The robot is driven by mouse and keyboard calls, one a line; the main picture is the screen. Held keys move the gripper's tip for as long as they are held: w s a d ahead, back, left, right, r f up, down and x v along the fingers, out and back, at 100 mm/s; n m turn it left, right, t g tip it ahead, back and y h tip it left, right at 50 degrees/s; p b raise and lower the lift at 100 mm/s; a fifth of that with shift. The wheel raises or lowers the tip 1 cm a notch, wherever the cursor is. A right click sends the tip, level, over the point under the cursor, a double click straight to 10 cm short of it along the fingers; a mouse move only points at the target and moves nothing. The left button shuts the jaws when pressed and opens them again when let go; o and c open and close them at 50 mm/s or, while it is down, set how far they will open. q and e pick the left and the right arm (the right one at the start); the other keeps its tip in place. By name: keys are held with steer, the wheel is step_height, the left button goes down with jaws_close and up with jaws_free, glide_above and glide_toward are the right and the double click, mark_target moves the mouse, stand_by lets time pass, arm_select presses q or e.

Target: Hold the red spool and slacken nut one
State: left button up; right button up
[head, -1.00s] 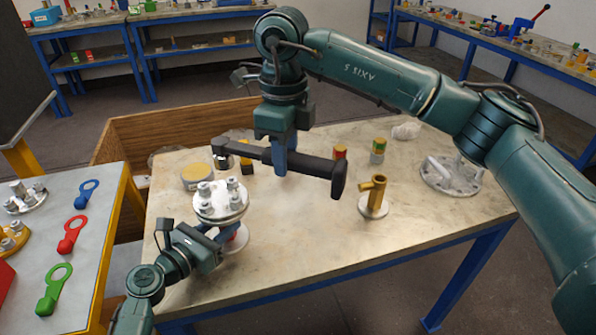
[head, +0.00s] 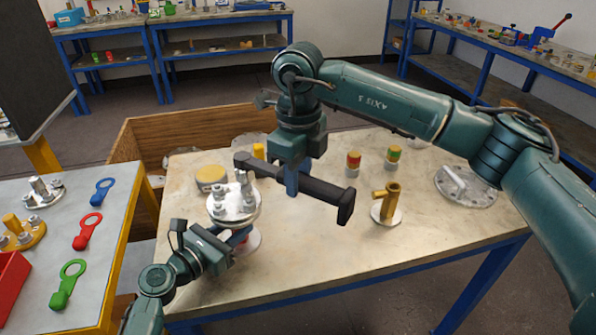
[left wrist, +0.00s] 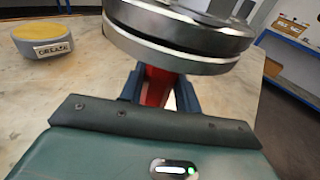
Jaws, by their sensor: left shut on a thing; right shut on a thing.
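The red spool has a silver top flange (head: 222,212) with several nuts and studs on it. Its red body (left wrist: 155,86) shows in the left wrist view, below the flange. My left gripper (head: 238,236) is shut on that body from the near left side. My right gripper (head: 292,182) is shut on a long black tool (head: 325,194). The tool's left end lies over the back of the flange, close above the nuts. Whether it touches a nut, and which one is nut one, I cannot tell.
A grease tin (head: 211,178) stands behind the spool. A brass pipe piece (head: 388,200), two small banded cylinders and a grey flanged part (head: 466,187) stand to the right. A side table at left holds blue, red (head: 87,231) and green ring-ended tools. The front middle is clear.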

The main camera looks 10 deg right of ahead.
steer(key=shift+f, duration=0.1)
steer(key=shift+f, duration=1.1)
steer(key=shift+w, duration=0.1)
steer(key=w+d+r+n, duration=0.3)
steer(key=w+r+n, duration=0.1)
steer(key=r+n, duration=0.1)
steer(key=shift+w, duration=0.35)
stand_by(0.4)
stand_by(0.7)
arm_select(q)
steer(key=o, duration=1)
